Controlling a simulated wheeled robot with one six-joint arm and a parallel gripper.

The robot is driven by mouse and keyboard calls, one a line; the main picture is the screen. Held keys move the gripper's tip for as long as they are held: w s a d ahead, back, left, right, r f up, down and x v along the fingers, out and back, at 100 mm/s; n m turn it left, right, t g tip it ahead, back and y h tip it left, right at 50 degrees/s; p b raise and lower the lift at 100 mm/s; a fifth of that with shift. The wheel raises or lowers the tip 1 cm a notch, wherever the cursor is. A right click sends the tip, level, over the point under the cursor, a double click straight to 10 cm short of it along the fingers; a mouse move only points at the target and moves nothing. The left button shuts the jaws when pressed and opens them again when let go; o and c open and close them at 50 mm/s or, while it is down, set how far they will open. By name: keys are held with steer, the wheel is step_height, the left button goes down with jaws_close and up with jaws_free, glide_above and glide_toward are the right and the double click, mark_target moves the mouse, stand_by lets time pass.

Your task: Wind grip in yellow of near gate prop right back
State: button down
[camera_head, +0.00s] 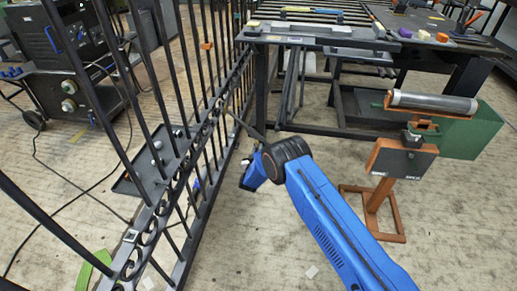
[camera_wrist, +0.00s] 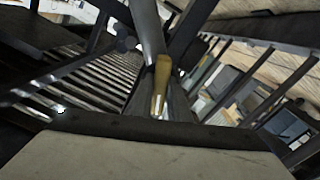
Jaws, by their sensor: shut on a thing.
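The near gate (camera_head: 195,130) is a dark barred metal gate with a row of scroll rings, running from the lower left to the upper middle in the head view. My gripper (camera_head: 245,180) is low beside its right side, at the end of my blue arm. In the wrist view my gripper (camera_wrist: 162,62) is shut on a small yellowish-tan grip (camera_wrist: 160,82) with a shiny lower end. The grip lies in the middle of that view, among dark bars. The prop's other parts and its joint to the gate are hard to make out.
A dark workbench (camera_head: 330,42) stands behind on the right. An orange stand (camera_head: 385,195) with a metal roller (camera_head: 432,102) and a green box (camera_head: 475,132) is at the right. A black machine cart (camera_head: 60,75) and a dark tray (camera_head: 150,160) are beyond the gate. Floor at the lower middle is mostly clear.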

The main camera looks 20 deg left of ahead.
steer(key=shift+m, duration=2.2)
steer(key=c, duration=1.7)
jaws_free()
steer(key=v, duration=1.7)
steer(key=shift+s+d, duration=0.15)
steer(key=shift+s, duration=0.05)
